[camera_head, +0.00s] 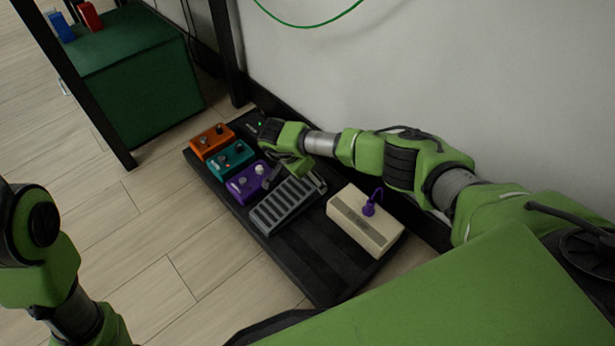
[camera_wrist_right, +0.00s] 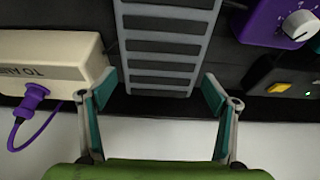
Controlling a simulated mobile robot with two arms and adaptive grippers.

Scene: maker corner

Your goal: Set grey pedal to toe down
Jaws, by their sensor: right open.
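The grey pedal (camera_head: 287,204) is a ribbed treadle with dark rubber strips, on the black pedalboard (camera_head: 307,275) between the purple pedal and the cream box. It also shows in the right wrist view (camera_wrist_right: 166,48), top centre. My right gripper (camera_wrist_right: 158,92) is open, its two teal-padded fingers spread either side of the pedal's wall-side end. I cannot tell whether they touch it. In the head view my right arm covers part of that end, and the treadle's exact tilt is hard to judge. My left arm shows at the lower left; its gripper is out of frame.
Orange (camera_head: 212,141), teal (camera_head: 231,159) and purple (camera_head: 247,183) pedals line the board's left side. A cream box (camera_head: 364,220) with a purple plug (camera_head: 369,208) sits to the right. A white wall (camera_head: 430,70) stands close behind. A green cabinet (camera_head: 140,80) is at upper left.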

